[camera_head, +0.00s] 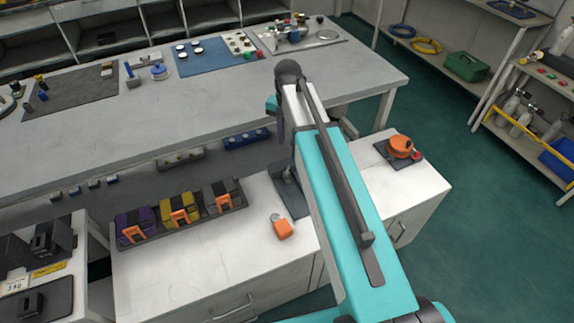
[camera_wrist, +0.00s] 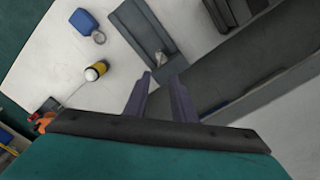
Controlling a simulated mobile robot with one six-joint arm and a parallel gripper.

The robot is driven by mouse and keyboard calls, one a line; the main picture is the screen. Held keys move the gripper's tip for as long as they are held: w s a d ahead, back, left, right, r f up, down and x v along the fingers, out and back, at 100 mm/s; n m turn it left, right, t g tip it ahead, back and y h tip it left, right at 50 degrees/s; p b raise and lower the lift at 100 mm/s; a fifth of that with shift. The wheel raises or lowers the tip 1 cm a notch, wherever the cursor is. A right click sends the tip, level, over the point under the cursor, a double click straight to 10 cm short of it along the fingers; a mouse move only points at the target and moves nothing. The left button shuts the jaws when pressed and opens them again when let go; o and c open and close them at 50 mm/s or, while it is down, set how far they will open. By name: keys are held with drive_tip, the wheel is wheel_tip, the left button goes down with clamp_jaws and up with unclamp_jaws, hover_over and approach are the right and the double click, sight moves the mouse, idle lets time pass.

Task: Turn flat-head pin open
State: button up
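My gripper (camera_wrist: 162,77) shows in the wrist view with two dark fingers spread apart and nothing between them. Beyond the fingertips is a grey slotted panel (camera_wrist: 133,28) on the white cabinet top. A small pale fitting (camera_wrist: 160,58), perhaps the flat-head pin, sits at the panel's near end, just past the gap between the fingers. It looks apart from them, and its turned position is too small to read. In the head view a grey panel (camera_head: 290,196) lies on the cabinet, partly hidden by my arm. The fingers are not clear in that view.
A blue tag with a ring (camera_wrist: 82,20) and a yellow-black cylinder (camera_wrist: 95,71) lie near the panel. In the head view several coloured blocks (camera_head: 180,208) stand left, an orange knob (camera_head: 400,147) right. A long grey bench (camera_head: 200,110) runs behind.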

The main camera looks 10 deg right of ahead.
sight(288, 168)
drive_tip(key=shift+f, duration=0.1)
drive_tip(key=shift+f+p, duration=0.75)
drive_tip(key=shift+f, duration=6.1)
clamp_jaws()
